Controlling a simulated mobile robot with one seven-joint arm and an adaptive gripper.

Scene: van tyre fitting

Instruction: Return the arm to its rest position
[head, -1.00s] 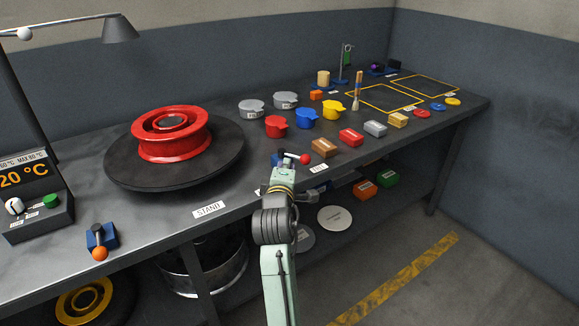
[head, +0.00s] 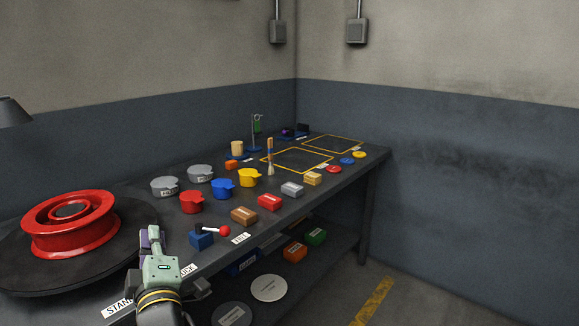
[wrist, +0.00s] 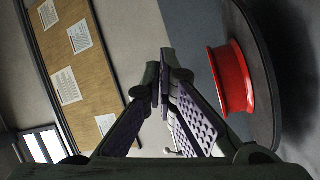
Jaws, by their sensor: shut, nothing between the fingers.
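My gripper (head: 150,240) shows at the lower left of the head view, in front of the bench's front edge and to the right of the red wheel rim. In the wrist view my gripper (wrist: 163,85) has its two finger pads together, with nothing between them. The red wheel rim (head: 68,232) lies on a dark round stand (head: 30,275); the rim also shows on the right of the wrist view (wrist: 230,80), apart from my fingers.
A lever with a red knob (head: 225,230) on a blue base stands close to the right of my gripper. Red, blue and yellow cups, grey pots and several small boxes cover the bench (head: 345,180). The wrist view shows a notice board (wrist: 80,60). Floor is free at right.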

